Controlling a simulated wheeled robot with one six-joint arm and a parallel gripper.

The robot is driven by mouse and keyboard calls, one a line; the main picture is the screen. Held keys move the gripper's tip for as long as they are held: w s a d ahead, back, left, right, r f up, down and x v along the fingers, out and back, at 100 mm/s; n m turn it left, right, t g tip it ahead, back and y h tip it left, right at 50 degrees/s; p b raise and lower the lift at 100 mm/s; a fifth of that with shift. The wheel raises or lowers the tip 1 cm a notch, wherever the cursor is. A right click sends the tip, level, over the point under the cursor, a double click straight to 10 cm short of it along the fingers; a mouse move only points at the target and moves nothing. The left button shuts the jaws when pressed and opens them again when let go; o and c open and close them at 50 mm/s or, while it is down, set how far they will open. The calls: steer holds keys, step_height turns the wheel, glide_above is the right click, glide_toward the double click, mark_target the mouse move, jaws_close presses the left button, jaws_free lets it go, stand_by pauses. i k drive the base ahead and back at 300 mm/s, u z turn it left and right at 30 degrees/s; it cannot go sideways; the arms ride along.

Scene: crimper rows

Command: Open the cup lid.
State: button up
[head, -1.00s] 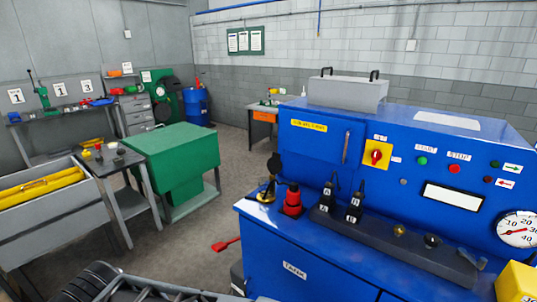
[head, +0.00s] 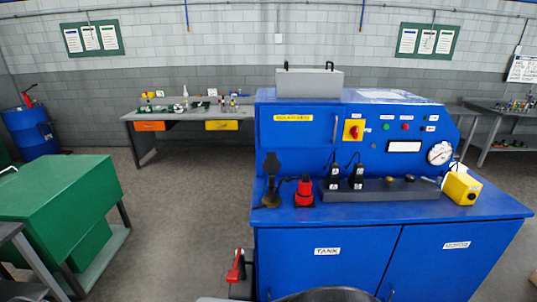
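A small dark, brass-toned cup-like fitting (head: 271,199) stands at the left end of the blue bench top in the head view. A dark round disc (head: 271,164) stands upright above it; it looks like a raised lid, but it is too small to be sure. A red device with a black top (head: 304,192) stands just right of it. My gripper is not in view, so its state and distance from the cup do not show.
The blue bench (head: 320,232) fills the centre right. Black handheld units (head: 345,177), a grey rail (head: 400,190) and a yellow box (head: 461,188) are on it. A red lever (head: 237,265) stands at its left side. A green cabinet (head: 60,205) is left; floor between is clear.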

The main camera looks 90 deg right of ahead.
mark_target(271, 166)
steer(key=z, duration=0.9)
steer(key=i, duration=1.1)
steer(key=z, duration=1.3)
steer(key=i, duration=0.15)
steer(key=z, duration=0.05)
